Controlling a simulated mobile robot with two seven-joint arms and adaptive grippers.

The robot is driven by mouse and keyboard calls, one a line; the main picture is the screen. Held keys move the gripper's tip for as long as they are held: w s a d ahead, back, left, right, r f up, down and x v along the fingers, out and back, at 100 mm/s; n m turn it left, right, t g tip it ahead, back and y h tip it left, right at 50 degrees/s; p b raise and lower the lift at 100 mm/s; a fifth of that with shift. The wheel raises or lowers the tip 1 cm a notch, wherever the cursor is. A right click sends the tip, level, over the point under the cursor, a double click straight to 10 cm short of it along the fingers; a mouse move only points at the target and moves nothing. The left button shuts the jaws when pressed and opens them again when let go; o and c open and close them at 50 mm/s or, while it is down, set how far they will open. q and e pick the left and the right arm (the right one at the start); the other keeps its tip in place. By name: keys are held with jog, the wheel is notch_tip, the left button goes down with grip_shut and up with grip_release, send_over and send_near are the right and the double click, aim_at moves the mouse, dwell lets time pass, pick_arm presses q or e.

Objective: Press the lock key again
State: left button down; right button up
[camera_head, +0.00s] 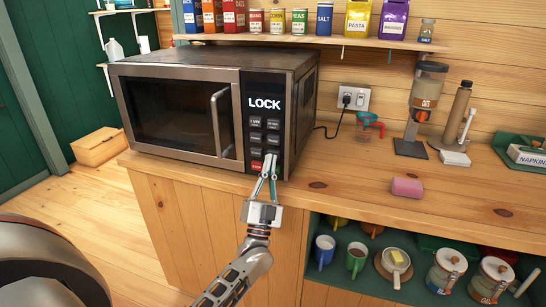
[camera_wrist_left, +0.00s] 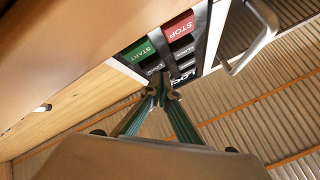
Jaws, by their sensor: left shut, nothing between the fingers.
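The microwave (camera_head: 175,113) stands on the wooden counter, its door closed. Its display (camera_head: 265,103) reads LOCK in white. Below it is a dark keypad (camera_head: 256,138) with rows of grey keys. In the wrist view the green START key (camera_wrist_left: 140,50) and red STOP key (camera_wrist_left: 180,27) appear upside down. A small grey key (camera_wrist_left: 153,70) beside START looks like the lock key, but its label is hard to read. My left gripper (camera_head: 268,158) is shut and empty, fingertips (camera_wrist_left: 162,88) at the keypad's lower right, close to that key. I cannot tell whether they touch it. My right gripper is out of view.
The microwave's door handle (camera_head: 221,122) juts out left of the keypad. A measuring cup (camera_head: 370,127) and a grinder (camera_head: 427,92) stand farther back. The counter just right of the microwave is clear.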

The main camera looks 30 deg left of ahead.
pick_arm(q)
jog(key=shift+w, duration=0.4)
dwell(0.5)
jog(key=shift+s, duration=0.15)
jog(key=shift+s+d, duration=0.1)
jog(key=shift+s, duration=0.55)
jog(key=shift+p, duration=0.3)
jog(key=s+p, duration=0.1)
jog(key=s, duration=0.1)
jog(key=s+d+p, duration=0.1)
jog(key=s, duration=0.2)
jog(key=shift+d, duration=0.1)
jog(key=shift+w, duration=0.1)
dwell(0.8)
